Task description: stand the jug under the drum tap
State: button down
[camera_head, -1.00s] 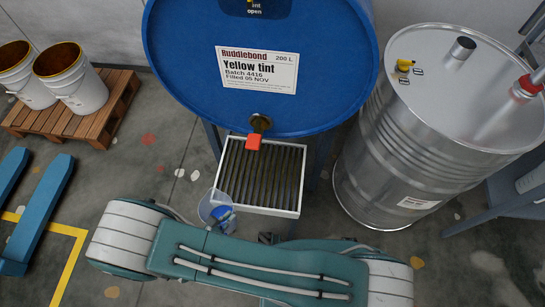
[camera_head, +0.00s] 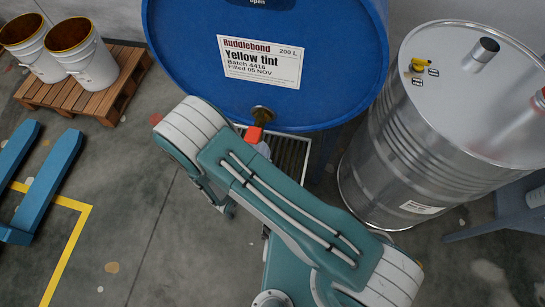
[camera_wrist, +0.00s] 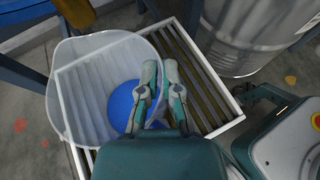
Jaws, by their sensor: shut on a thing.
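The jug (camera_wrist: 95,60) is a translucent, wide-mouthed vessel with a blue round patch at its bottom, seen from above in the wrist view. My gripper (camera_wrist: 159,68) is shut on the jug's right side; the exact grip point is unclear. The jug overlaps the left part of the slatted grate (camera_wrist: 200,75); I cannot tell whether it touches it. In the head view my arm hides the gripper and most of the jug.
A steel drum (camera_head: 400,150) stands close on the right. A pallet (camera_head: 120,88) with two white buckets (camera_head: 92,68) is at the back left. A blue forked frame (camera_head: 40,195) lies at left by a yellow floor line.

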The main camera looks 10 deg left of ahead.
jog(key=w+f, duration=0.1)
jog(key=w+d+f, duration=0.1)
jog(key=w+f, duration=0.1)
jog(key=shift+w+d+f, duration=0.3)
jog(key=c, duration=0.8)
grip_release()
jog(key=shift+a, duration=0.1)
jog(key=v, duration=1.2)
